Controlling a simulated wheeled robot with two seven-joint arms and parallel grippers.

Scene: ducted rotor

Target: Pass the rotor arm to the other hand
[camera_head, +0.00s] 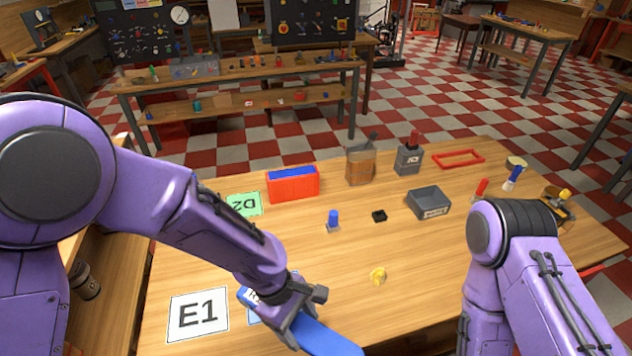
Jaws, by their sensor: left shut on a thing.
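My left gripper (303,314) is low in the middle of the head view, above the front of the table. It is shut on a long blue piece, which I take to be the rotor arm (328,339). The piece runs from the upper left of the gripper down to the right and leaves the picture at the bottom edge. The jaws hide its middle. My right arm shows at the lower right, but its gripper is out of view.
On the wooden table (430,245) lie a white E1 card (198,314), a green D2 card (244,204), a red-orange box (292,186), a grey box (428,203), a small blue-topped part (333,220), a black part (379,215) and a yellow part (378,275). The table's middle is mostly clear.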

